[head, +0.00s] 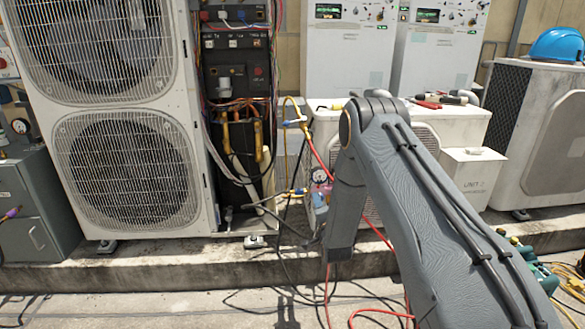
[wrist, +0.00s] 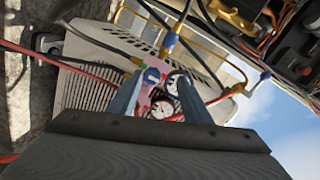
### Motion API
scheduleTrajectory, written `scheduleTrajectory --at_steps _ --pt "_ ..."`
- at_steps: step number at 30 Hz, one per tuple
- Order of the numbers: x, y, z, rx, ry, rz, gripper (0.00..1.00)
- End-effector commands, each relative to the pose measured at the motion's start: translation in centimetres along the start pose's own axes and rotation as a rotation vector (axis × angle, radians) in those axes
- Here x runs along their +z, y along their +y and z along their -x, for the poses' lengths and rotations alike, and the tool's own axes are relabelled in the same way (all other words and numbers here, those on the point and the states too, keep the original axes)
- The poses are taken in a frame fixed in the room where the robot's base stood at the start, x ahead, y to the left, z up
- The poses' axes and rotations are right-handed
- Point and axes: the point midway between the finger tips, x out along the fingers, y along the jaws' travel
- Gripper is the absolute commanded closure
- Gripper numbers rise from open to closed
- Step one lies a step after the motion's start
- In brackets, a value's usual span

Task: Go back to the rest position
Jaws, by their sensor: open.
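My gripper (wrist: 158,84) is open in the wrist view, its two fingers spread and pointing at a gauge manifold. The manifold (wrist: 158,98) has round dials and a pink-red body, with hoses joined to it, and shows between and beyond the fingers. I cannot tell whether the fingers touch it. In the head view my grey arm reaches forward and bends down at the right of centre. The manifold's dial (head: 319,176) shows left of my forearm there. My gripper is mostly hidden behind the forearm in that view.
A tall condenser (head: 125,165) with two fan grilles and an open wiring bay stands at left. A low white unit (head: 460,122) with tools on top is behind my arm. A blue helmet (head: 557,45) lies on the right unit. Red and black hoses trail over the concrete ledge (head: 150,272).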

Motion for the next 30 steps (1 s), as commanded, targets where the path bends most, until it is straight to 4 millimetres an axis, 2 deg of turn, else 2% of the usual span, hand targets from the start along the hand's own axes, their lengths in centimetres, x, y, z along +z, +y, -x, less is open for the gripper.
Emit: scheduleTrajectory --at_steps 1,7,11,14,17,23,30 --pt "0.5 -1.8 -0.1 0.025 -0.023 0.032 0.56" --pt "3.5 -6.9 1.8 0.186 -0.157 0.209 0.56" --pt "5.4 -9.8 4.5 0.281 -0.260 0.329 0.56" --pt "6.7 -11.9 7.3 0.346 -0.347 0.421 0.56" --pt "7.8 -13.8 10.8 0.404 -0.441 0.514 0.56" --pt "9.5 -16.9 19.2 0.503 -0.647 0.699 0.56" --pt "10.1 -19.3 31.4 0.584 -0.926 0.910 0.56"
